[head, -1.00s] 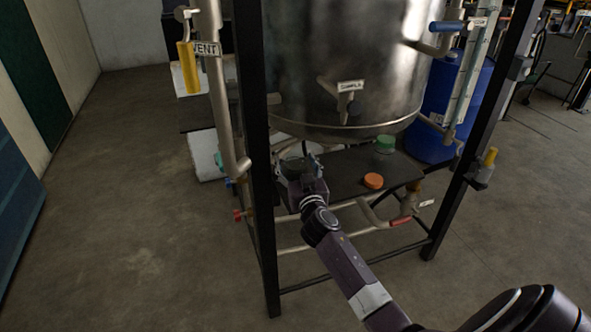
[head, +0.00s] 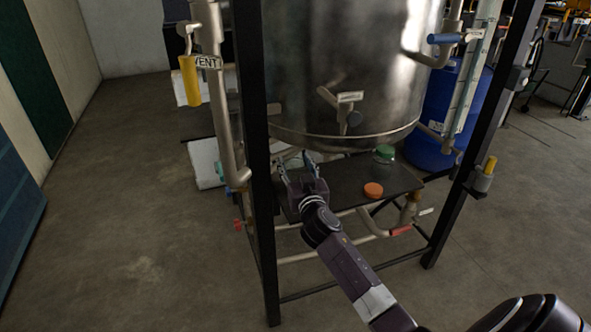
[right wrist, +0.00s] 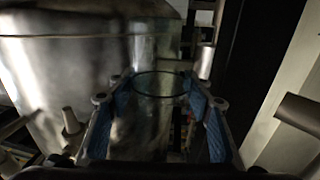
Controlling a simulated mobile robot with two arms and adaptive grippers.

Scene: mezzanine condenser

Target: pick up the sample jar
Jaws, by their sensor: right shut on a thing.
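My right gripper (head: 296,160) reaches in under the steel tank, at the left end of the dark shelf. In the right wrist view its blue-padded fingers (right wrist: 162,112) stand on both sides of a clear open glass jar (right wrist: 150,122), the sample jar, and are shut on it. The jar's round rim faces up, with no lid on it. In the head view the jar is hard to make out between the fingers. My left gripper is out of view.
The shelf (head: 345,176) holds an orange lid (head: 373,190) and a green-lidded jar (head: 385,153). The tank (head: 345,60) hangs close above. A black frame post (head: 262,200) stands just left of the gripper. Pipes and valves surround the shelf.

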